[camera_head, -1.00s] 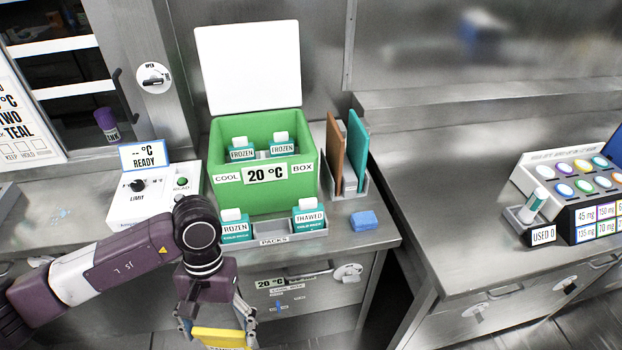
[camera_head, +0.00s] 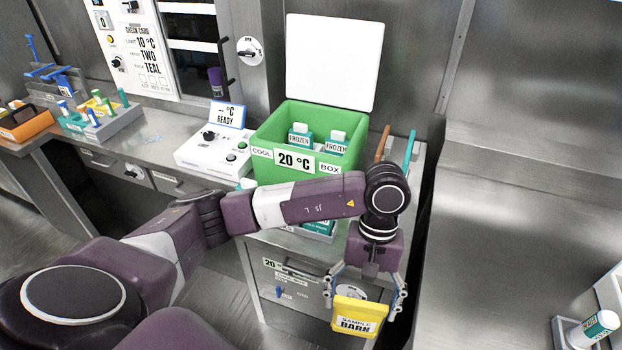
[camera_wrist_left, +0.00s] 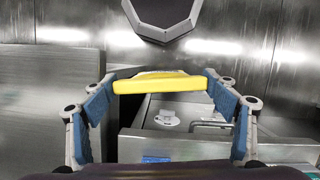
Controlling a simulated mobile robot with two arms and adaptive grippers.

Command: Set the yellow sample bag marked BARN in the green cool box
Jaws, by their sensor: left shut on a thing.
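The yellow sample bag (camera_head: 357,316) has a white label reading SAMPLE BARN. My left gripper (camera_head: 364,296) is shut on it and holds it upright in the air, in front of the counter's drawer front. In the left wrist view the bag (camera_wrist_left: 160,84) spans between the two blue finger pads of the gripper (camera_wrist_left: 160,90). The green cool box (camera_head: 270,134) stands on the counter behind my left arm with its white lid (camera_head: 334,60) raised. It is marked 20 °C and has two FROZEN packs (camera_head: 301,137) inside. My right gripper is not in view.
My left arm crosses in front of the cool box and hides most of the packs tray. A white READY device (camera_head: 213,150) stands left of the box. Brown and teal panels (camera_head: 410,148) stand at its right. The right counter (camera_head: 500,220) has bare space.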

